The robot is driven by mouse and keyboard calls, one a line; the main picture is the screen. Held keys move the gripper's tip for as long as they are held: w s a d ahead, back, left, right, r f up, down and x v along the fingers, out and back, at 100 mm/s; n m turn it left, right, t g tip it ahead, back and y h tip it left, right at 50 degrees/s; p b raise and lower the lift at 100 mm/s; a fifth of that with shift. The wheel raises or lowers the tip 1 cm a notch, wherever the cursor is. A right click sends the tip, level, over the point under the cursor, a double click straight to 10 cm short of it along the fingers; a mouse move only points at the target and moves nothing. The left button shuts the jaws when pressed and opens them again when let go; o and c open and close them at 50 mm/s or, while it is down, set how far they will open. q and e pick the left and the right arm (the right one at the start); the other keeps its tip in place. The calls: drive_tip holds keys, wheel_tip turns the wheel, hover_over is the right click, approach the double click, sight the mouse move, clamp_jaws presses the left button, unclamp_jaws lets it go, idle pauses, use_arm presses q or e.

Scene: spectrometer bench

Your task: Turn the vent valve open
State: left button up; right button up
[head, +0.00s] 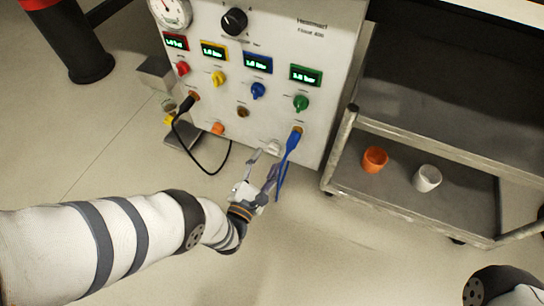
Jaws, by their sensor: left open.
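The white instrument panel (330,40) stands at the top middle, with knobs and small displays on its front. A pale knob (273,147) sits low on the panel, near its bottom edge; it could be the vent valve, but the labels are too small to read. My left gripper (263,166) is open just below this knob, fingers pointing up toward it. I cannot tell whether a finger touches it. An orange knob (217,128) is further left on the same low row. My right gripper is out of view; only part of my right arm shows at the bottom right.
A blue plug and cable (292,143) hang close to the right of my left gripper. A black cable (205,171) loops to its left. A grey cart (400,200) with an orange cup (375,159) and a white cup (427,178) stands right. The floor in front is clear.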

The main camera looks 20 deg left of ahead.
sight(271, 153)
use_arm(q)
drive_tip(key=w, duration=0.3)
drive_tip(key=shift+w+d+b, duration=0.1)
drive_tip(key=shift+w+b, duration=0.05)
drive_tip(key=shift+b, duration=0.25)
drive_tip(key=shift+c, duration=0.3)
clamp_jaws()
